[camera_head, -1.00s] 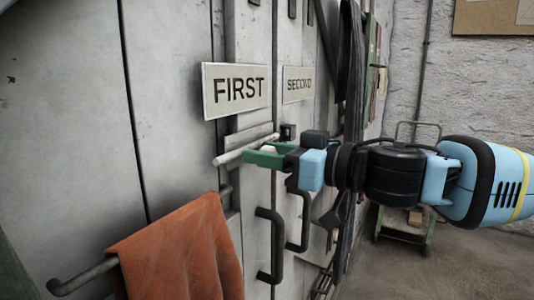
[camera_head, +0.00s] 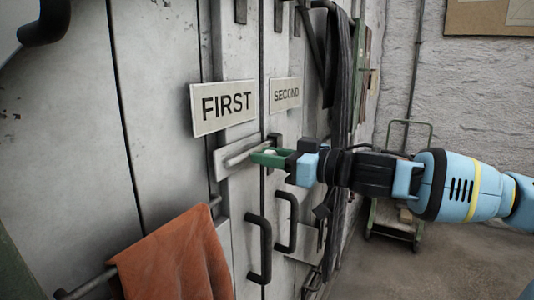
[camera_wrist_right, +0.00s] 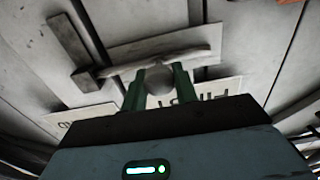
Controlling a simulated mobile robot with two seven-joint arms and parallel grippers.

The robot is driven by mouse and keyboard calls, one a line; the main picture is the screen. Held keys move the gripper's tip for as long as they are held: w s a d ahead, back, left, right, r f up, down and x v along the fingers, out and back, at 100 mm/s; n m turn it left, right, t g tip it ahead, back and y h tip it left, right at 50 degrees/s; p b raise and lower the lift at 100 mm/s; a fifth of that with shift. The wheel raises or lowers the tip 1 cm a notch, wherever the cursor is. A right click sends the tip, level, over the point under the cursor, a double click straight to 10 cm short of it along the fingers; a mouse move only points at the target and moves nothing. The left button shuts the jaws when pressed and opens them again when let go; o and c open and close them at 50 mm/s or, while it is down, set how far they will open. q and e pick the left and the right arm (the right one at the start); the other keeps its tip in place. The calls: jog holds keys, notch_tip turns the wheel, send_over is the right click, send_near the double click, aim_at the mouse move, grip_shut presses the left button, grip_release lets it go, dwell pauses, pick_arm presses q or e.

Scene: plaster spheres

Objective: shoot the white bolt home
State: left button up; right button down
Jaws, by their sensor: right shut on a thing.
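The white bolt (camera_head: 238,157) is a pale bar lying across a grey plate on the door under the FIRST sign (camera_head: 223,104). My right gripper (camera_head: 268,156) has green fingers and is shut on the bolt's knob, which shows as a round end between the fingers in the wrist view (camera_wrist_right: 160,82). In that view the bar (camera_wrist_right: 165,62) runs sideways, its left end at a dark keeper (camera_wrist_right: 86,79) on the SECOND side. Whether the tip is inside the keeper I cannot tell. My left gripper is not in view.
The SECOND sign (camera_head: 285,95) is right of the door seam. Two black handles (camera_head: 258,250) (camera_head: 288,222) stick out below the bolt. An orange cloth (camera_head: 175,262) hangs on a rail at lower left. Dark cloth (camera_head: 340,80) hangs at right; a green trolley (camera_head: 393,222) stands behind.

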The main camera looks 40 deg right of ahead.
jog(key=shift+d+h, duration=0.2)
jog(key=shift+h, duration=0.1)
jog(key=c, duration=1.4)
grip_release()
jog(key=shift+w, duration=0.1)
jog(key=o, duration=0.3)
jog(key=shift+d, duration=0.15)
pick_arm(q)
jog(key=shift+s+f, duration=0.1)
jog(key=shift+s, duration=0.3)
